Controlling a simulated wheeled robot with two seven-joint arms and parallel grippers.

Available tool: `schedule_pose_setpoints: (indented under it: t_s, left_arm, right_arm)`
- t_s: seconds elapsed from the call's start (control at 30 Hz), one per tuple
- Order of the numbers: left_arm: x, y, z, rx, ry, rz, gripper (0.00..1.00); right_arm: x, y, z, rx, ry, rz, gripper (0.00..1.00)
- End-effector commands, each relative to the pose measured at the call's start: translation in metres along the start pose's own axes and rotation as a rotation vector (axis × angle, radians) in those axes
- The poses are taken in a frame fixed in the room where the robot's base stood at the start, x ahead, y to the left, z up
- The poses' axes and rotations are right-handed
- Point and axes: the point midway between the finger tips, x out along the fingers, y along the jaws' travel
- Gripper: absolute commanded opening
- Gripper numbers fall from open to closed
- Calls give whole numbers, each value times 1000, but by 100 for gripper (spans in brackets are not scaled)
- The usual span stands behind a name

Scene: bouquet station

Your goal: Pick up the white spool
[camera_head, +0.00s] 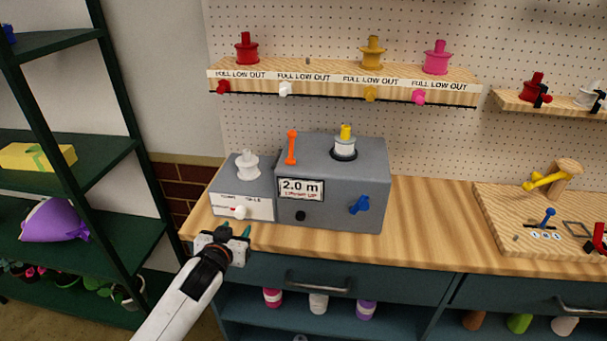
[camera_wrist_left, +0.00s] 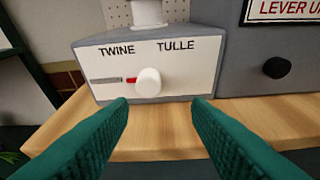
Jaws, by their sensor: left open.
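A white spool (camera_head: 246,164) stands upright on the small grey box (camera_head: 228,188) at the left of the counter. In the left wrist view only its lower part (camera_wrist_left: 148,12) shows at the top edge. Another white spool (camera_head: 344,149) with a yellow top sits on the larger grey machine (camera_head: 372,177). My left gripper (camera_head: 237,230) is open and empty, in front of and below the small box. In the left wrist view its green fingers (camera_wrist_left: 160,103) frame the white knob (camera_wrist_left: 148,81) on the box's TWINE/TULLE face, apart from it. My right gripper is not in view.
An orange lever (camera_head: 292,147) and a blue knob (camera_head: 360,205) stick out from the machine. A shelf (camera_head: 330,80) with red, yellow and pink spools hangs above. A dark green rack (camera_head: 112,150) stands at the left. Bare counter (camera_head: 430,230) lies right of the machine.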

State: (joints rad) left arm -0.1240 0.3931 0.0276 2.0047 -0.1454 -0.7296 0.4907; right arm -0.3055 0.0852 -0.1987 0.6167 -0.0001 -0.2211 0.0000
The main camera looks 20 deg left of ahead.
Motion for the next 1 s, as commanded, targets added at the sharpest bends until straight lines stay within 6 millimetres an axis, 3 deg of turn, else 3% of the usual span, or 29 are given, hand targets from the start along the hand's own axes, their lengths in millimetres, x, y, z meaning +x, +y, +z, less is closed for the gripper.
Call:
schedule_pose_setpoints:
  t_s: [0.03,0.13,0.3,0.7,1.0]
  left_arm:
    - [2,9,30,-12,-77,8,44]
    - [10,25,78,-43,-213,8,44]
    - [19,39,118,-70,-331,-5,44]
    - [73,41,141,-72,-341,-7,44]
    - [91,41,149,-73,-340,-7,44]
  right_arm:
    - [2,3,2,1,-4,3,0]
    - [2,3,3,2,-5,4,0]
    - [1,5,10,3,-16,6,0]
    - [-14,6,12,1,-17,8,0]
    - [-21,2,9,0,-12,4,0]
